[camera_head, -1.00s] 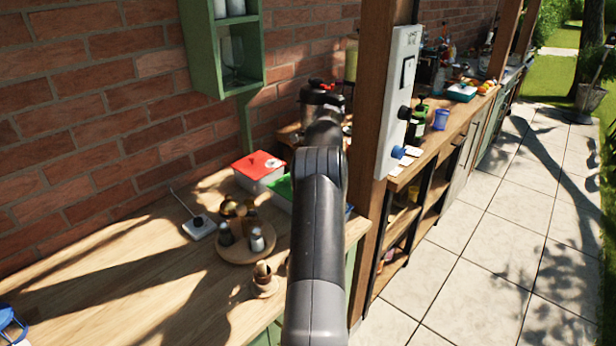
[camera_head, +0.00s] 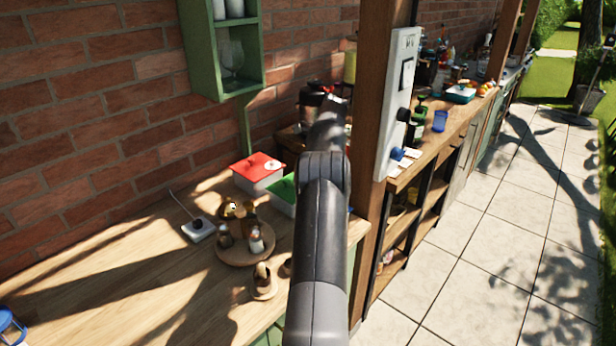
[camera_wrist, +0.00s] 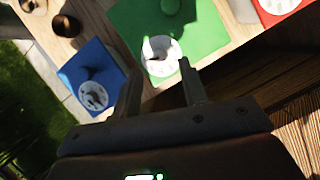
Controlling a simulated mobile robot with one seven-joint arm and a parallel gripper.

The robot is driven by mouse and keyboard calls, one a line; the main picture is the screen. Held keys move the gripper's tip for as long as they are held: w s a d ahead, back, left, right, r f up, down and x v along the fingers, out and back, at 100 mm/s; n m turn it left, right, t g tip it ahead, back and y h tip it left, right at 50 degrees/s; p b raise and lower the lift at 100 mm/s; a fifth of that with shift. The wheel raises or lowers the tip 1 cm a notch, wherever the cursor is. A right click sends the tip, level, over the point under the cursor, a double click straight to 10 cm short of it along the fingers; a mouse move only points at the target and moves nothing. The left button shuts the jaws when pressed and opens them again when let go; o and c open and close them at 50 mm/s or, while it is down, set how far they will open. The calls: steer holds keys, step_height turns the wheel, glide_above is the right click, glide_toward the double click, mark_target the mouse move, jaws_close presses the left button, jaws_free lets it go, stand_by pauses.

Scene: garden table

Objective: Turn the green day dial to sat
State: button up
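The green box (camera_wrist: 203,22) is in the upper middle of the wrist view, with a white day dial (camera_wrist: 160,62) at its near edge. The dial's lettering and setting are too small and blurred to read. My gripper (camera_wrist: 158,84) is open; its two fingers point toward the dial, one on each side in the picture, with nothing between them. I cannot tell whether they touch the dial. In the head view the green box (camera_head: 284,195) is partly hidden behind my arm, and my gripper's fingers are not visible there.
A blue box (camera_wrist: 75,70) with a white dial lies left of the green one in the wrist view. A red box (camera_head: 255,178) stands beside the green one. A round wooden tray (camera_head: 236,255) with shakers is nearby. A wooden post (camera_head: 376,120) stands close right of my arm.

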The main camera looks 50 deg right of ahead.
steer(key=shift+v, duration=1.85)
steer(key=w+a+r+n+h, duration=0.1)
steer(key=w+a+r+n, duration=0.35)
steer(key=a+r, duration=0.75)
steer(key=s+a+r+n+h, duration=0.1)
steer(key=a+r+n, duration=0.15)
steer(key=a, duration=0.75)
steer(key=s+a+r+n+h, duration=0.15)
steer(key=a+r, duration=0.25)
steer(key=a, duration=0.5)
steer(key=s+a+f+n+t, duration=0.3)
steer(key=s+a+n, duration=0.7)
steer(key=s+a, duration=0.9)
steer(key=s+a+f+n+t, duration=0.1)
steer(key=s+a+f+n, duration=0.2)
steer(key=s+a+f, duration=0.3)
steer(key=shift+s+a+f+h, duration=0.15)
steer(key=shift+s+a+h, duration=0.15)
steer(key=shift+s+h, duration=0.05)
